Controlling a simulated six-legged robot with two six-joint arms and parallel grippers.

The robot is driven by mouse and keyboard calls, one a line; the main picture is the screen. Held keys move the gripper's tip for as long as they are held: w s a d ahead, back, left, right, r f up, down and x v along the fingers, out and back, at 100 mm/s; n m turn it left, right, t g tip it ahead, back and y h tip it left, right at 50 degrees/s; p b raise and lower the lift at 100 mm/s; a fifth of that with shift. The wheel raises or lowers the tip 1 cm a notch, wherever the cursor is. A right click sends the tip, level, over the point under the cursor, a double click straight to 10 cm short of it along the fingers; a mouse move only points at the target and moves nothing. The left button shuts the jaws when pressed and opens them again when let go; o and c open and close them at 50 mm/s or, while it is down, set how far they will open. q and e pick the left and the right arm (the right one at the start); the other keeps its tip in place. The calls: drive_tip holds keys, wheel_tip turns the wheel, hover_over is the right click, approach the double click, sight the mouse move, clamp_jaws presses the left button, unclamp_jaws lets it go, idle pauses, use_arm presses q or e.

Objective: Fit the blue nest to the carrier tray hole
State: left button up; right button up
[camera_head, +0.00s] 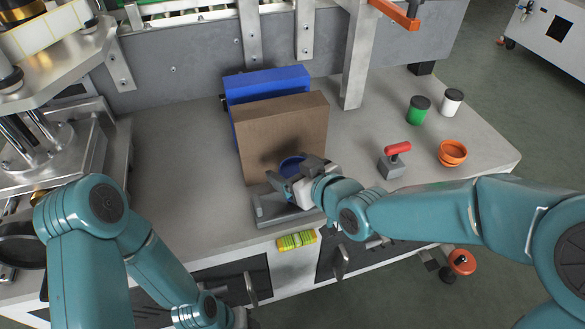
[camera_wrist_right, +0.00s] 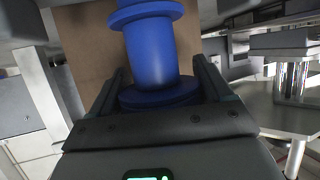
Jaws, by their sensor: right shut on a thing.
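The blue nest (camera_head: 291,165) is a spool-like piece with round flanges, and its body (camera_wrist_right: 152,52) fills the middle of the wrist view. My right gripper (camera_head: 289,179) is shut on it, with one dark finger on each side in the wrist view (camera_wrist_right: 160,85). It holds the nest in front of the brown board. A grey tray-like fixture (camera_head: 268,216), which looks like the carrier tray, sits at the bench's front edge below the gripper. The gripper and nest cover part of it, and its hole does not show. My left gripper is barely in view at the bottom edge, its fingers hidden.
A brown board (camera_head: 284,128) and a blue panel (camera_head: 262,82) stand upright behind the nest. To the right are a red-handled grey block (camera_head: 394,164), orange bowls (camera_head: 452,153), a green jar (camera_head: 418,110) and a white jar (camera_head: 451,102). The bench left of the board is clear.

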drive_tip(key=shift+b, duration=0.8)
idle(1.2)
drive_tip(key=shift+f+b, duration=1.35)
drive_tip(key=o, duration=1)
drive_tip(key=p+v, duration=0.1)
drive_tip(key=v, duration=1.5)
drive_tip(key=shift+s+d+r, duration=0.1)
